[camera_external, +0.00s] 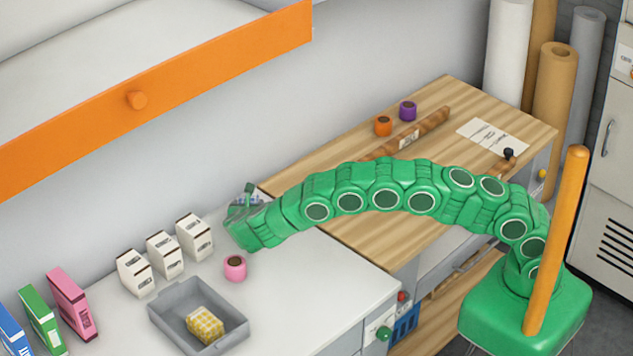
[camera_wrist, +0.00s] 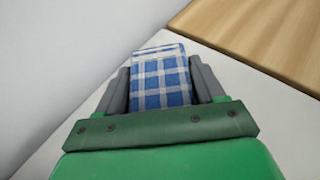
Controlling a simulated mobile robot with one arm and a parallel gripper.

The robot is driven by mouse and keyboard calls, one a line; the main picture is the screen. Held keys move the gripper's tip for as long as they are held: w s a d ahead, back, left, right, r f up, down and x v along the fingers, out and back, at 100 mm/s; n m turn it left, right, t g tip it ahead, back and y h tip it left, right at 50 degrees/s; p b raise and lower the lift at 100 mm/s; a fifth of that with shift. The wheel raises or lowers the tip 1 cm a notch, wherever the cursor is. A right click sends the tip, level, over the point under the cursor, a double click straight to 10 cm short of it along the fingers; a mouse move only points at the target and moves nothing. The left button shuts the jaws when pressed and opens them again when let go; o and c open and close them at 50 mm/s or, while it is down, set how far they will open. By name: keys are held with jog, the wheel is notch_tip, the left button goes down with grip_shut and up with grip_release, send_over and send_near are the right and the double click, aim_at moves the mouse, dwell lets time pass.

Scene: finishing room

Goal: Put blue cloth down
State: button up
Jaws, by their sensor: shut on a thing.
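My gripper (camera_wrist: 160,88) is shut on a blue cloth (camera_wrist: 162,82) with a white check pattern, seen between the two grey fingers in the wrist view. In the external view my gripper (camera_external: 246,198) is at the back of the white counter (camera_external: 325,285), near the wall and the wooden worktop. The blue cloth is mostly hidden there behind the end of my green arm. From these views I cannot tell whether the cloth touches the counter.
A grey tray (camera_external: 165,325) holds a yellow checked cloth (camera_external: 205,324). A pink pot (camera_external: 235,267), several white cartons (camera_external: 194,236) and coloured boxes (camera_external: 72,300) stand nearby. The wooden worktop (camera_external: 330,205) adjoins on the right. An orange drawer (camera_external: 200,77) juts out above left.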

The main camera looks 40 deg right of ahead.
jog(key=shift+f, duration=0.15)
jog(key=o, duration=1)
jog(key=shift+o, duration=0.2)
jog(key=shift+s+a+r, duration=0.15)
jog(key=shift+a+r, duration=0.1)
jog(key=v, duration=1.1)
jog(key=shift+s+a+r, duration=0.1)
jog(key=shift+s, duration=0.1)
